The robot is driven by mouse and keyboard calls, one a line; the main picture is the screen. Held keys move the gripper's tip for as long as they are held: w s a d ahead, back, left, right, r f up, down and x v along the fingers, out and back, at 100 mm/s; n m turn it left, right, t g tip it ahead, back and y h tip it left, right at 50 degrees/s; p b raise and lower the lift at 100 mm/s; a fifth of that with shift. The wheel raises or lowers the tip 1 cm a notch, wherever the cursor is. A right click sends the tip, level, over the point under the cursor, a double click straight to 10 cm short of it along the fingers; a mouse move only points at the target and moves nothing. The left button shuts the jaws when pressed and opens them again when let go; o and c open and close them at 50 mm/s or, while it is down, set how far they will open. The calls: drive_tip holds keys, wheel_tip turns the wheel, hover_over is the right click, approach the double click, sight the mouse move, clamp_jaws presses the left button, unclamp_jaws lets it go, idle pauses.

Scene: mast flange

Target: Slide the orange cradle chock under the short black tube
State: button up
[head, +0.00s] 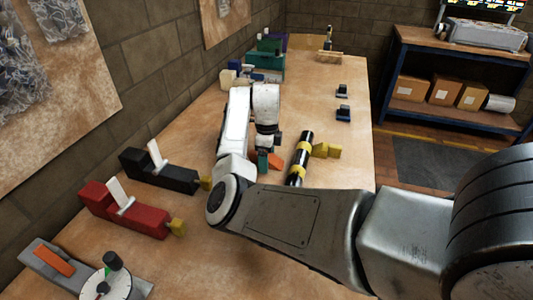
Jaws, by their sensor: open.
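The short black tube (294,174) has yellow bands and lies on the wooden bench, running away from me. The orange cradle chock (277,161) shows as a small orange patch just left of the tube, low near the bench top. My gripper (268,152) points down above and beside the chock, left of the tube. Its jaws are open, but its fingertips are small and partly hidden by my arm. I cannot tell whether the chock touches the tube.
Yellow blocks (326,150) stand right of the tube. Black (172,174) and red (125,212) clamp-like fixtures stand at the left. My forearm crosses the near bench. The bench between the tube and the blue-black items is clear.

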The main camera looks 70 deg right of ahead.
sight(279, 163)
drive_tip(key=shift+c, duration=0.5)
drive_tip(key=c, duration=1)
drive_tip(key=shift+s, duration=0.1)
drive_tip(key=shift+s+r+p, duration=0.1)
drive_tip(key=shift+s+p, duration=0.5)
drive_tip(key=shift+s, duration=0.05)
drive_tip(key=shift+s+d, duration=0.1)
drive_tip(key=shift+s, duration=0.25)
drive_tip(key=shift+s+d+p, duration=0.1)
drive_tip(key=shift+s+p, duration=0.8)
drive_tip(key=shift+s, duration=0.15)
drive_tip(key=o, duration=1.2)
drive_tip(key=shift+r, duration=0.1)
